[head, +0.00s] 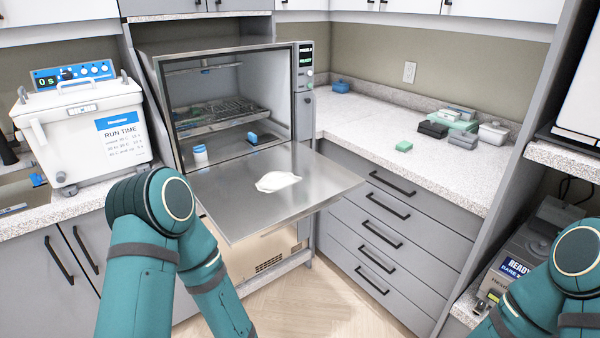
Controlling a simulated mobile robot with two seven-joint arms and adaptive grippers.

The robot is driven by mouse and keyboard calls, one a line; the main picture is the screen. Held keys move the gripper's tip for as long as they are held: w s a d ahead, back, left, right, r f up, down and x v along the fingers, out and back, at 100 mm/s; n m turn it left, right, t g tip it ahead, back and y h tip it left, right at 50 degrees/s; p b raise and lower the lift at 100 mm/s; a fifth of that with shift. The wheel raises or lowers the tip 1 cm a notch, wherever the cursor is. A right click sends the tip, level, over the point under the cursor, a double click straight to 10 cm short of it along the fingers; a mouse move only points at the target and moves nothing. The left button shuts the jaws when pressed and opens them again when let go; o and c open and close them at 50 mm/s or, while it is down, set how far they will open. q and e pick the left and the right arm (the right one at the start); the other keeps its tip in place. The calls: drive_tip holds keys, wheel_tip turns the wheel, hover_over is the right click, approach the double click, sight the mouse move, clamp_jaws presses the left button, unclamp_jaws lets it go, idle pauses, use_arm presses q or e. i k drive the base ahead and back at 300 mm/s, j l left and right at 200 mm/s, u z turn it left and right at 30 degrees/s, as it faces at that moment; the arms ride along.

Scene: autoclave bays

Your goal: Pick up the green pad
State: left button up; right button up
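A small green pad (404,146) lies flat on the speckled right-hand counter (365,125), near its front edge above the drawers. It is apart from the other items there. Teal links of both my arms show at the lower left and lower right of the head view. Neither gripper is in the picture, so I cannot see their fingers or anything in them. Nothing touches the green pad.
An autoclave's lowered door (320,182) juts out, with a white item (277,181) on it. Grey and green boxes (457,122) cluster behind the pad, and a blue item (341,87) sits farther back. The counter around the pad is clear. A shelf unit (560,155) borders the right.

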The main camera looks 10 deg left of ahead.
sight(404, 146)
drive_tip(key=i+l+u, duration=0.1)
drive_tip(key=u, duration=1.35)
drive_tip(key=l, duration=0.95)
